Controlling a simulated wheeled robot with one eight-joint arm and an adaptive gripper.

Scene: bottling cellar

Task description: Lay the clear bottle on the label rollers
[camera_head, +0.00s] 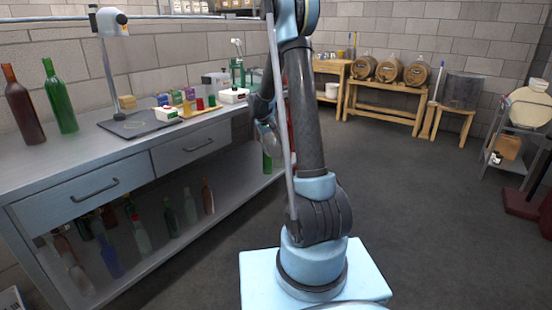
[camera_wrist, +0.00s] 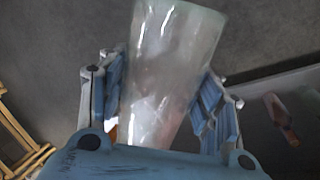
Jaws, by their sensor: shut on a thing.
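The clear bottle (camera_wrist: 160,70) fills the middle of the wrist view, pale and see-through. My gripper (camera_wrist: 163,88) is shut on it, with one blue finger pad on each side. In the head view my gripper (camera_head: 267,126) is at the bench's right end, partly behind my own arm, and the bottle is hard to make out there. I cannot surely pick out the label rollers among the small devices on the bench; my arm may hide them.
A steel bench (camera_head: 85,148) runs along the left wall. Barrels (camera_head: 391,69) stand at the back. The middle floor is clear.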

